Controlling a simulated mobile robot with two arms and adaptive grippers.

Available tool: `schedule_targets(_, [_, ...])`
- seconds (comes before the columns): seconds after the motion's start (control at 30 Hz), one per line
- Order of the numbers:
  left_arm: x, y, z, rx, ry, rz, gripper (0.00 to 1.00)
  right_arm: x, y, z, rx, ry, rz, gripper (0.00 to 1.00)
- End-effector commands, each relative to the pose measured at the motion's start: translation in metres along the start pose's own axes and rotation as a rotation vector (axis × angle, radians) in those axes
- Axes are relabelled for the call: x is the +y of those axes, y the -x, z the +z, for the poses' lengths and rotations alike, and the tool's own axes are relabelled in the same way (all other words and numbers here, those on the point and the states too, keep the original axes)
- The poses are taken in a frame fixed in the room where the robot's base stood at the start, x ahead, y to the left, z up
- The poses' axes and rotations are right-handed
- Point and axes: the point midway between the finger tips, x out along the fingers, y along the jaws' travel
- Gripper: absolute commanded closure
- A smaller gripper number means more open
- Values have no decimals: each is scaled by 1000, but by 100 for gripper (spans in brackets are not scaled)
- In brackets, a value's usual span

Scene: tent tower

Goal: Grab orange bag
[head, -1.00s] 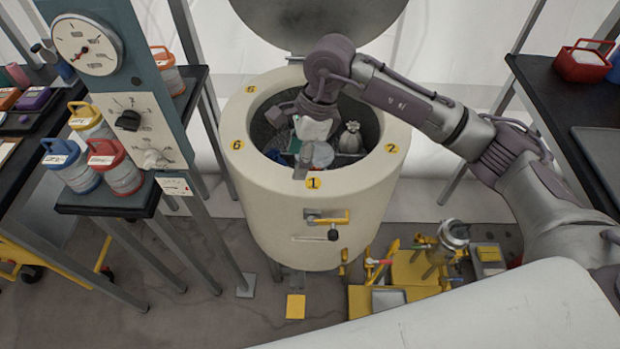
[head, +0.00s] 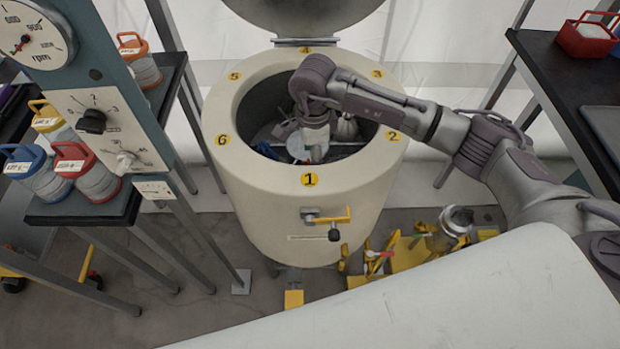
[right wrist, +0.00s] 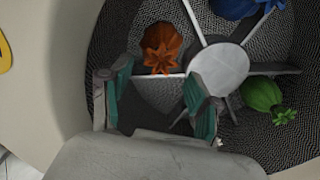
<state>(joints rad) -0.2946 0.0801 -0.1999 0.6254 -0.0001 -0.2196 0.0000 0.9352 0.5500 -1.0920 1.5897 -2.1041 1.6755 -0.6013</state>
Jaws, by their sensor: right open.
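The orange bag (right wrist: 161,45) lies in the drum in the right wrist view, in a compartment by a grey divider, with its tied, frilled neck towards my gripper. My right gripper (right wrist: 160,105) is open and empty, with its green-padded fingers apart; the bag lies just beyond the gap between them, not held. In the head view my right gripper (head: 312,150) reaches down inside the white drum (head: 310,215), and the orange bag cannot be made out there. My left gripper is not in view.
A blue bag (right wrist: 235,8) and a green bag (right wrist: 262,95) lie in other compartments around the round hub (right wrist: 218,70). The drum's raised lid (head: 305,12) stands behind. A shelf with lidded jars (head: 85,175) is at the left, a black table (head: 560,90) at the right.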

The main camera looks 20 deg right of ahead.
Motion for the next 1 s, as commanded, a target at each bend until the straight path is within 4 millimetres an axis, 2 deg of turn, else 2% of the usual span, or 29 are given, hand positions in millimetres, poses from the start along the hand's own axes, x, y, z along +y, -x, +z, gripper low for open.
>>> schedule_targets(0.07, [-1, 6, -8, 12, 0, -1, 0, 2, -12, 3, 0, 0, 6, 38])
schedule_targets(0.23, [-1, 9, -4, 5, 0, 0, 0, 2, -37, 4, 0, -1, 5, 38])
schedule_targets(0.37, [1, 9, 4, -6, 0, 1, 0, 1, -44, 4, -1, 0, 2, 38])
schedule_targets(0.57, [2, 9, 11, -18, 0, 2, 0, 1, -44, 4, 0, 0, 1, 38])
schedule_targets(0.93, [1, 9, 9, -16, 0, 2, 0, 1, -44, 4, 0, 0, 1, 100])
schedule_targets(1.0, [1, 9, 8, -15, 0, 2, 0, 1, -44, 4, -1, 0, 1, 100])
